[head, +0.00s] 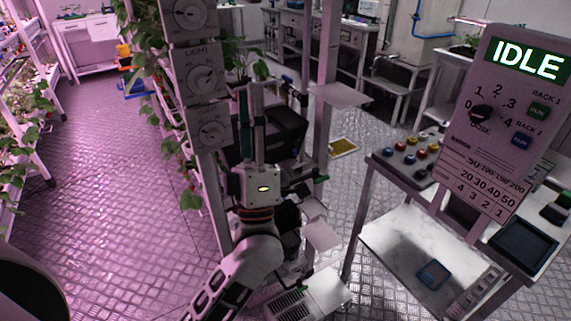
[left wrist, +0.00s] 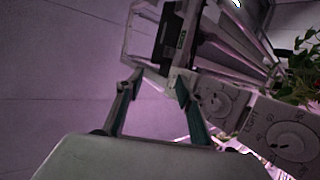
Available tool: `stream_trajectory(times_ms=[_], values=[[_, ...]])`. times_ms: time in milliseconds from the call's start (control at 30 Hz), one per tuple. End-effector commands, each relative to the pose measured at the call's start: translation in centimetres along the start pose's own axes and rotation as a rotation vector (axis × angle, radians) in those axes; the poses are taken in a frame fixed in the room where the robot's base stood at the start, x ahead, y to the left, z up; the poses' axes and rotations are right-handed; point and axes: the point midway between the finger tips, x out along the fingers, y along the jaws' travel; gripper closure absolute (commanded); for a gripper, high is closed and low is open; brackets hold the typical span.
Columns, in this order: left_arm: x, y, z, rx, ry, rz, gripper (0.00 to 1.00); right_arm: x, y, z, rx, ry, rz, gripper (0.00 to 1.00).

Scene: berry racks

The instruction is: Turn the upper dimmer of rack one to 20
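Several grey dimmer boxes with round dials are stacked on a rack post in the head view: a top one (head: 187,15), a middle one (head: 200,78) marked LIGHT, and a lower one (head: 210,131). The dial numbers are too small to read, and I cannot tell which is rack one's upper dimmer. My left gripper (head: 252,100) points upward just right of the lower dimmer, apart from it. In the left wrist view, its teal-padded fingers (left wrist: 155,95) are spread and empty. Two dimmer dials show there, one nearer (left wrist: 290,140) and one smaller (left wrist: 214,100). My right gripper is not in view.
Green plants (head: 190,195) hang along the rack post. A control panel (head: 495,125) reading IDLE, with a dose dial and rack buttons, stands right above a white cart (head: 405,245). A dark box (head: 280,135) is behind my gripper. The floor at left is clear.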

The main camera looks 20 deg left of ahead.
Motion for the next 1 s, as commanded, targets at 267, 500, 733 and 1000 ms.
stream_trajectory(times_ms=[267,500,733,1000], values=[[-3.7,-1.8,3.4,0.121,-0.179,-0.005,0.63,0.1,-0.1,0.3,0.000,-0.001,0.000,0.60],[-6.8,-3.2,5.7,0.202,-0.311,-0.011,0.63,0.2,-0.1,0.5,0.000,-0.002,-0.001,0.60],[-9.6,-4.5,7.4,0.265,-0.418,-0.016,0.63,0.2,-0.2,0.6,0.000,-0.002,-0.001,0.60],[-11.1,-5.2,8.2,0.297,-0.474,-0.019,0.63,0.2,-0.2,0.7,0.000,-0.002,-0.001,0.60]])
